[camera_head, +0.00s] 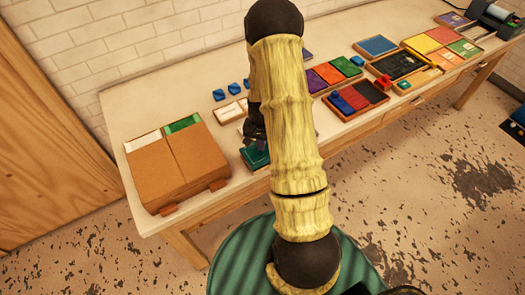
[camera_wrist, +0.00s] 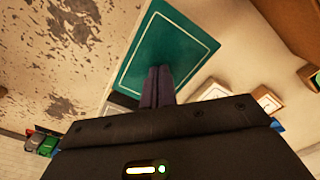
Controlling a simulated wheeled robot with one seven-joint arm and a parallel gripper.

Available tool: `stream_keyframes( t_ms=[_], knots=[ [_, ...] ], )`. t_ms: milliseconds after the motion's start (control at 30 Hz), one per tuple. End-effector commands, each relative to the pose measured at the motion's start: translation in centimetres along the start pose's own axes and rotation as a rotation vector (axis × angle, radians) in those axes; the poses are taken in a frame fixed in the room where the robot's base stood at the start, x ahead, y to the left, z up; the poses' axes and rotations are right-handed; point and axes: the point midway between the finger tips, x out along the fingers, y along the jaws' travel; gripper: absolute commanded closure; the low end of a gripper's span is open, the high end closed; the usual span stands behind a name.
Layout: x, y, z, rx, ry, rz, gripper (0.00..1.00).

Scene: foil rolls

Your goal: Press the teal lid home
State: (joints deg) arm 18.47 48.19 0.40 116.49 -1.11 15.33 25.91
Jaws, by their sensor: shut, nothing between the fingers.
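The teal lid (camera_wrist: 172,38) is a flat rectangle with a thin pale line near its edge in the wrist view. In the head view only a part of the teal lid (camera_head: 256,158) shows, near the table's front edge, with my arm hiding the rest. My gripper (camera_wrist: 159,70) is shut and empty, with its fingertips over the near part of the lid. In the head view my gripper (camera_head: 255,140) is just above or on the lid; I cannot tell whether they touch. What lies under the lid is hidden.
A brown box (camera_head: 175,165) with two flaps stands left of my gripper. Small blue blocks (camera_head: 218,95) and pale tiles (camera_head: 228,113) lie behind. Trays of coloured pieces (camera_head: 357,97) fill the table to the right. The table's front edge is close.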

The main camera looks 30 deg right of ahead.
Motion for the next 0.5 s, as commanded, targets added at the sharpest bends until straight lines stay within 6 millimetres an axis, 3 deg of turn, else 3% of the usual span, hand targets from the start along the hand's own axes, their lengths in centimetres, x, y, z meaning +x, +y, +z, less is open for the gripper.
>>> stream_keyframes(
  t_ms=[500],
  knots=[
    [0.85, 0.00, 0.00, 0.000, 0.000, 0.000, 1.00]
  ],
)
